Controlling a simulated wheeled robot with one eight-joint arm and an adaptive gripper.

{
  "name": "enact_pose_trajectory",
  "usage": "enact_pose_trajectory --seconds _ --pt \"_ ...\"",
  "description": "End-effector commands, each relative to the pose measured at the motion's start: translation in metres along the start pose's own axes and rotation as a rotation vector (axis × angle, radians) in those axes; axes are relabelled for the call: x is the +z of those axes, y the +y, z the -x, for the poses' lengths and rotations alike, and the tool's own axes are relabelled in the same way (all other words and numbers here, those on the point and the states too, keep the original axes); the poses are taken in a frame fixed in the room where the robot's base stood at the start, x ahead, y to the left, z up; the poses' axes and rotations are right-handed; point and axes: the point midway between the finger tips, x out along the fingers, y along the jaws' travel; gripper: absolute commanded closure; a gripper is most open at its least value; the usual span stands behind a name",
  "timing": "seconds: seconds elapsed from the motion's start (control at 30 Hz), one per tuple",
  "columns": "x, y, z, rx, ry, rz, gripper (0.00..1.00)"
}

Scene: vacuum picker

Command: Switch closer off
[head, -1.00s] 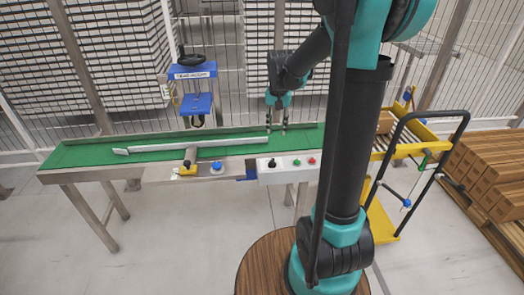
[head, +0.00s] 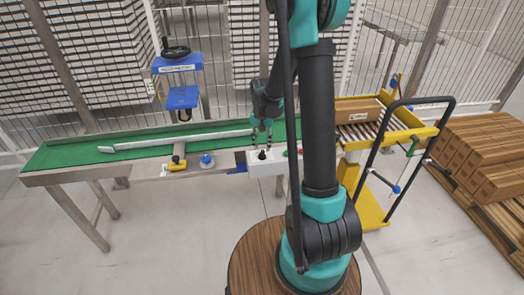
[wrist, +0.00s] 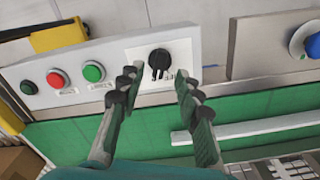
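A white control box (head: 266,166) is fixed to the near side of the green conveyor. It carries a black rotary knob (head: 262,155), which also shows in the wrist view (wrist: 158,62), standing out from a light plate. A green button (wrist: 94,71) and a red button (wrist: 57,78) sit beside it. No part is readably labelled as the closer. My gripper (head: 262,131) is just above the knob. In the wrist view my gripper (wrist: 155,79) is open, its two fingers on either side of the line to the knob, with nothing between them; contact is not visible.
The green conveyor (head: 70,155) bears a long pale bar (head: 180,142). A blue machine (head: 180,97) with a handwheel stands behind it. A blue button (head: 206,160) is left of the box. A yellow cart (head: 372,205) and stacked cartons (head: 470,165) are at right.

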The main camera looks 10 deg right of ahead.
Motion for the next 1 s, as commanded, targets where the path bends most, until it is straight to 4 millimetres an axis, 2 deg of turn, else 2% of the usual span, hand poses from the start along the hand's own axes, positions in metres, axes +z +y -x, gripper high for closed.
enact_pose_trajectory --seconds 0.1,0.3,0.63,0.67,0.93,1.0 --pt "0.0 0.0 -0.017 0.0 0.0 0.0 0.66" --pt "0.0 0.0 -0.032 0.0 0.0 0.0 0.66" --pt "0.0 0.0 -0.034 0.0 0.0 0.0 0.66" --pt "0.0 0.0 -0.034 0.0 0.0 0.0 0.67" --pt "0.0 0.0 -0.034 0.0 0.0 0.0 1.0" --pt "0.0 0.0 -0.034 0.0 0.0 0.0 1.0"
